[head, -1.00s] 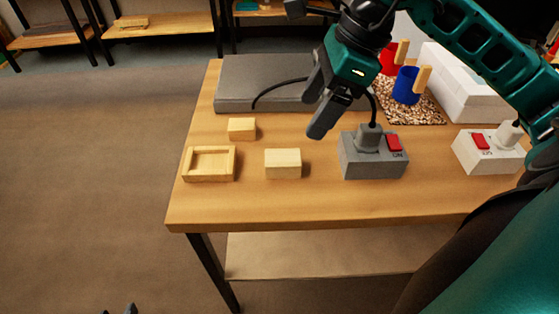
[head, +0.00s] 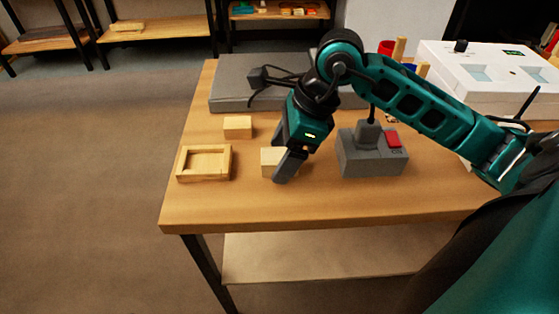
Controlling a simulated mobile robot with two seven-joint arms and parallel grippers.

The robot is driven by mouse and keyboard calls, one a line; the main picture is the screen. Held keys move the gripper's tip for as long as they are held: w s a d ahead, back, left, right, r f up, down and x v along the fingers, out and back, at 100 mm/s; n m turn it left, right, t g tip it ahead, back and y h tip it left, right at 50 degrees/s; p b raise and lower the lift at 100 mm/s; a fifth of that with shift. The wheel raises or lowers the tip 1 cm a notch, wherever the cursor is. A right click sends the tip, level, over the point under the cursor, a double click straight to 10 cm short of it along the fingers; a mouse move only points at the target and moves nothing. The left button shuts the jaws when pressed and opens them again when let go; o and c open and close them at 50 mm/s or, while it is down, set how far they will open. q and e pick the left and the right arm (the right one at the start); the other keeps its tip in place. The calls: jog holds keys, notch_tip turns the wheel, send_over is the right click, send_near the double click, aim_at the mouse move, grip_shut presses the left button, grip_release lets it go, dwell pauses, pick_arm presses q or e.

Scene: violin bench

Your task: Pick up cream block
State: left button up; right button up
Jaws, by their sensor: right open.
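A cream block (head: 268,162) lies on the wooden table near the front edge. Its right part is hidden behind a finger of my right gripper (head: 281,161). The right gripper is open, pointing down, with its fingers at the block; I cannot tell whether they touch it. A second, similar pale block (head: 238,127) sits farther back and to the left. My left gripper is out of view.
A shallow wooden tray (head: 180,164) stands left of the blocks. A grey switch box (head: 370,160) with a red button and cable stands to the right. A grey slab (head: 232,82) lies behind. The table (head: 300,210) is clear along its front edge.

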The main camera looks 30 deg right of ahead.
jog(key=c, duration=1)
jog(key=shift+r, duration=0.1)
jog(key=shift+c, duration=0.2)
